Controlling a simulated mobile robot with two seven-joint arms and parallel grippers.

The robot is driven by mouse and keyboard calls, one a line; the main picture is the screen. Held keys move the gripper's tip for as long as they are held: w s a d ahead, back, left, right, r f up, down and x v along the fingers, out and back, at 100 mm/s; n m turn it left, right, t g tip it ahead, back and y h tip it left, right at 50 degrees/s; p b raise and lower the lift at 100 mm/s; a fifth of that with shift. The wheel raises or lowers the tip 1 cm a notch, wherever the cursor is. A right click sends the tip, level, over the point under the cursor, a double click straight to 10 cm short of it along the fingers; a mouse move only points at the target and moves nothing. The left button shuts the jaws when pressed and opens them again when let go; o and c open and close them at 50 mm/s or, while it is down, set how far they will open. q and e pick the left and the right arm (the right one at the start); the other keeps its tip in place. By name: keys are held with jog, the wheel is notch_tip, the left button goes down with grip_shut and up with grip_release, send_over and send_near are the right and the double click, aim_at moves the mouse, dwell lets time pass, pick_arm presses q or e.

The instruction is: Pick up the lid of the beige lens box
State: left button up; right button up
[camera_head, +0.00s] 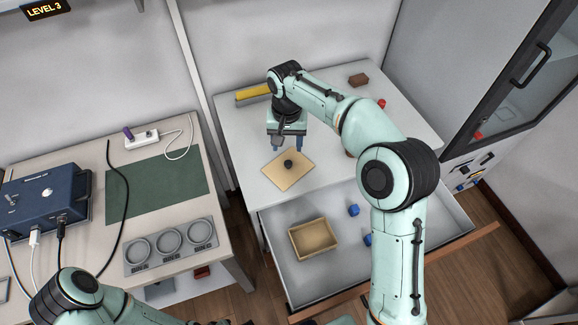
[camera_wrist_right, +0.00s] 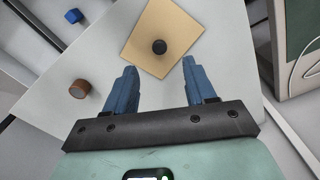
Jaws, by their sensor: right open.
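The lid (camera_head: 277,170) is a flat beige square with a round black knob (camera_head: 288,163). It lies on the white tabletop above the open drawer. The beige lens box (camera_head: 314,238) stands open, without a lid on it, in the drawer. My right gripper (camera_head: 287,147) is open and empty, with blue fingers just behind the knob in the head view. In the right wrist view the lid (camera_wrist_right: 180,28) and its knob (camera_wrist_right: 159,46) lie beyond the fingertips (camera_wrist_right: 160,66), with the knob roughly centred between them. The fingers look apart from the knob. My left gripper is outside the frame.
The drawer (camera_head: 285,268) also holds blue blocks (camera_head: 353,210). A yellow-and-grey brush-like object (camera_head: 252,92), a brown block (camera_head: 359,80) and a red piece (camera_head: 381,103) are on the tabletop. A brown cylinder (camera_wrist_right: 80,88) stands near the gripper. A tall cabinet is at right.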

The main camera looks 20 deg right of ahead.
aim_at(288, 163)
notch_tip(288, 163, down, 3)
jog(key=shift+f, duration=0.1)
jog(key=shift+w+d+f+b, duration=0.15)
jog(key=shift+f+b, duration=0.05)
jog(key=shift+f, duration=1.35)
jog(key=shift+w+d+f+b, duration=0.1)
jog(key=shift+w+f+b, duration=0.05)
jog(key=shift+f, duration=1.4)
grip_shut()
